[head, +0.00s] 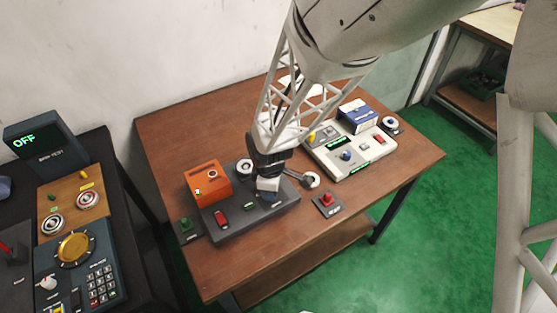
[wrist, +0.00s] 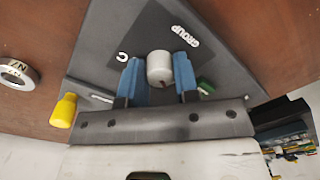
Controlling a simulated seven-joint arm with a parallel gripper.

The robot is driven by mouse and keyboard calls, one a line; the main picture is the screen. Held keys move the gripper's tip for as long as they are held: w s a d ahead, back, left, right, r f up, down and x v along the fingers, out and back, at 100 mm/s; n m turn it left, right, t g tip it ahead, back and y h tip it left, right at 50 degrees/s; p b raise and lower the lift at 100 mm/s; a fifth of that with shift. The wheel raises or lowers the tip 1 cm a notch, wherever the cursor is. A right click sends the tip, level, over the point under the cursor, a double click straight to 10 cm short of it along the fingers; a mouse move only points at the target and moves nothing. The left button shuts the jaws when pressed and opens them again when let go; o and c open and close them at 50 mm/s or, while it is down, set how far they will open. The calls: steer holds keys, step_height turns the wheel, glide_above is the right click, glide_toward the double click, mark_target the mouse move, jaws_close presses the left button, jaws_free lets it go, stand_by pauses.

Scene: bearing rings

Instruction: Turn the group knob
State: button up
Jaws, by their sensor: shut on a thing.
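The group knob (wrist: 159,68) is a pale grey, rounded knob on a dark grey panel (wrist: 125,35) in the wrist view. The word GROUP is printed beside it, with a letter C on its other side. My gripper (wrist: 159,80) has a blue finger on each side of the knob and is shut on it. In the head view my gripper (head: 268,192) is down at the dark grey panel (head: 240,225) on the wooden table. My gripper hides most of the knob there.
An orange box (head: 207,183) and a red switch (head: 221,218) are on the panel left of my gripper. A red button (head: 326,200) and a white panel (head: 350,152) with a blue box (head: 357,115) stand to the right. The table's front right is clear.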

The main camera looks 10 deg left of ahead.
steer(key=o, duration=0.9)
steer(key=shift+w+r, duration=0.15)
steer(key=shift+r, duration=3.75)
steer(key=shift+d+r, duration=0.1)
